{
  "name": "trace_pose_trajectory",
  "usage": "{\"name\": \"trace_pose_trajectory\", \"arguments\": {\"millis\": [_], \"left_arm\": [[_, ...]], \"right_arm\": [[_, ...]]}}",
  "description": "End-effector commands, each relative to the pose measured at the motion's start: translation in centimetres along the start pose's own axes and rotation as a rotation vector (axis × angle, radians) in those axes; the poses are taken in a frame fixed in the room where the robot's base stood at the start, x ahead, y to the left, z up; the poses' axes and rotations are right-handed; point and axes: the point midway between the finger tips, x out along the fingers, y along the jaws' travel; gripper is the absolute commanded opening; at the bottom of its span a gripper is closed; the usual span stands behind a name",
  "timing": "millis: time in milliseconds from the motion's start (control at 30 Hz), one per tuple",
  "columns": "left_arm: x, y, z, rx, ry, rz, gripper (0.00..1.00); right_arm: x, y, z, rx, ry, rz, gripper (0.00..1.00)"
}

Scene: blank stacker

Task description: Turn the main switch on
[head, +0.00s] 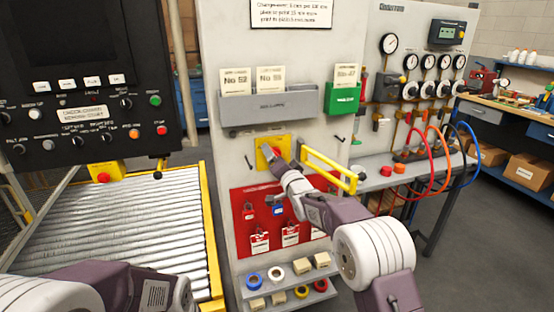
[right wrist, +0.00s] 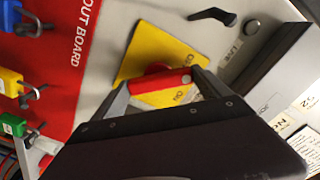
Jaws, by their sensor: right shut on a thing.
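The main switch is a red rotary handle (right wrist: 160,82) on a yellow plate (right wrist: 150,52), mounted on the pale upright panel. In the head view the yellow plate (head: 264,144) is partly covered by my right gripper (head: 277,160). In the right wrist view my right gripper (right wrist: 160,90) has a finger at each end of the red handle and is shut on it. Lettering shows on the plate, with ON below the handle's right end and a partly hidden word above it. My left arm is at the lower left, its gripper out of view.
A red lockout board (head: 240,222) with padlocks and tags is below the switch. A yellow rail (head: 330,170) sticks out right of it. A roller conveyor (head: 125,225) and a black control console (head: 85,130) are at left. Gauges and hoses are at right.

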Motion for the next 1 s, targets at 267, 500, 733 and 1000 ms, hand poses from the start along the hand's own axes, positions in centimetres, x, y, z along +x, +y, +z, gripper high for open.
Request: {"name": "trace_pose_trajectory", "arguments": {"millis": [267, 500, 733, 1000], "left_arm": [[-0.5, 0.0, -0.1, 0.0, 0.0, 0.0, 0.36], [-0.8, 0.0, -0.1, 0.0, 0.0, 0.0, 0.36], [-1.1, 0.0, -0.1, 0.0, 0.0, 0.0, 0.36], [-1.2, 0.0, -0.1, 0.0, 0.0, 0.0, 0.36]], "right_arm": [[0.0, 0.1, -0.1, 0.26, -0.001, 0.002, 0.46], [0.0, 0.1, -0.1, 0.464, -0.001, 0.003, 0.46], [0.0, 0.1, -0.1, 0.612, 0.0, 0.002, 0.46], [0.0, 0.1, -0.1, 0.708, 0.0, 0.002, 0.46]]}}
